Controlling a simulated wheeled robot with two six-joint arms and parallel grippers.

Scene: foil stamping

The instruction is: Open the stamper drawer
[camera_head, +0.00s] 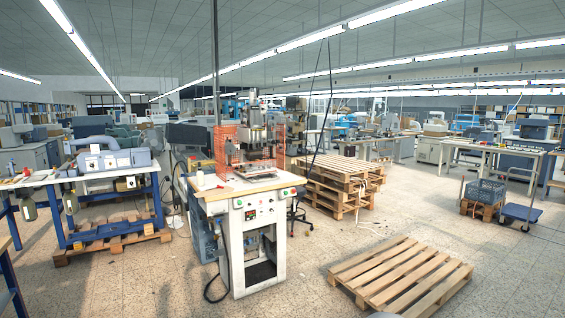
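The stamper (237,225) stands upright in the middle of the view, a white cabinet with a control panel, a red button and green buttons on its front. A tan worktop (218,191) lies on the cabinet. The metal press head (254,130) rises above it, with orange mesh guards around it. The cabinet front has a dark opening low down. I cannot make out the drawer clearly at this size, nor whether it is open or shut. Neither of my grippers is in view.
An empty wooden pallet (400,276) lies on the floor at the front right. Stacked pallets (342,180) stand behind the stamper to the right. A blue-framed bench (108,192) stands at the left. The floor (150,290) left of the stamper's front is clear. A dark cable hangs by its base.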

